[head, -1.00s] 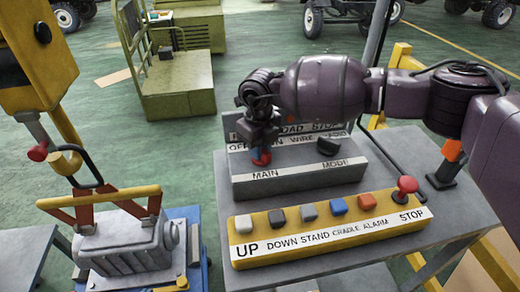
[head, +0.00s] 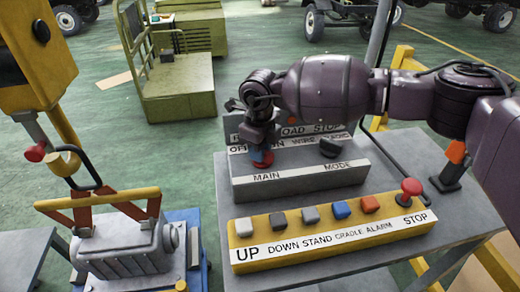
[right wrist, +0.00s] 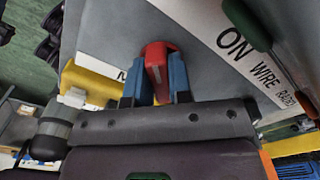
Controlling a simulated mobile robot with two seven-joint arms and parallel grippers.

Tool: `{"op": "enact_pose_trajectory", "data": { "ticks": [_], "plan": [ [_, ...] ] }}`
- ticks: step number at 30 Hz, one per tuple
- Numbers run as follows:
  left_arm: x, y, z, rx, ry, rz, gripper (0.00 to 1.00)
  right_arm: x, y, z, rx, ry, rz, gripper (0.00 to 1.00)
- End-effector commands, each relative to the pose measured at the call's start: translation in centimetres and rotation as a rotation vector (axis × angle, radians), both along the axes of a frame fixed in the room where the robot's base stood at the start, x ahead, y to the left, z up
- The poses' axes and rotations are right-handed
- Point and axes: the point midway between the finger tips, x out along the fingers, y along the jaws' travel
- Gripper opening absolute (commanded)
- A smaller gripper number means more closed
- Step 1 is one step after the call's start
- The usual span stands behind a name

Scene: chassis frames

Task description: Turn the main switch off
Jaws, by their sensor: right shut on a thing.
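The main switch is a red knob (right wrist: 157,62) on the grey sloped box, above the "MAIN" label. In the right wrist view it sits between the two blue fingertips of my right gripper (right wrist: 160,80), which is shut on it. In the head view my right gripper (head: 262,155) comes down from above onto the knob and hides most of it and part of the "OFF ON" label behind. The grey box (head: 300,182) also bears a black "MODE" knob (head: 330,148) to the right, apart from the gripper. My left gripper does not show.
In front is a yellow button box (head: 290,262) with several coloured buttons and a red stop button (head: 411,187). Both boxes stand on a grey table (head: 400,150). At left a yellow hoist with a hook (head: 70,165) hangs over a grey casting (head: 128,250).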

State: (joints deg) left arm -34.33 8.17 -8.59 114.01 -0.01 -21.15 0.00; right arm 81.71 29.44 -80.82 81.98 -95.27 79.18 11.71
Motion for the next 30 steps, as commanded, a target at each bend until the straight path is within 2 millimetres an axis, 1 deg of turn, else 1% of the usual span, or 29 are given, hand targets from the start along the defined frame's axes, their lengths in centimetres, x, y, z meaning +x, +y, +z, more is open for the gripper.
{"op": "enact_pose_trajectory", "data": {
  "ticks": [1,2,6,7,15,19,23,30],
  "plan": [
    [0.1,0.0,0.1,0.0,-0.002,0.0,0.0,0.1,0.0,0.2,0.002,-0.005,0.003,0.0],
    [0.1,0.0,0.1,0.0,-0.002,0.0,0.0,0.1,0.0,0.2,0.002,-0.005,0.003,0.21],
    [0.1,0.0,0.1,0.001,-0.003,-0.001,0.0,0.1,0.0,0.2,0.001,-0.003,0.002,0.42],
    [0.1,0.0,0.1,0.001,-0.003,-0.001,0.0,0.1,0.0,0.2,0.001,-0.003,0.002,0.45],
    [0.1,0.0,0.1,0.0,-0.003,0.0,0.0,0.0,0.0,0.2,0.0,-0.001,0.001,0.45],
    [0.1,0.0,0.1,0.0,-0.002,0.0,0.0,0.1,0.0,1.0,0.0,-0.001,0.001,0.45],
    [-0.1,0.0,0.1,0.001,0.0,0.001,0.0,0.1,0.0,3.0,0.002,-0.005,0.0,0.45],
    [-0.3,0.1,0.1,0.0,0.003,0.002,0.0,0.1,0.0,7.4,0.002,-0.005,0.0,0.45]
  ]
}}
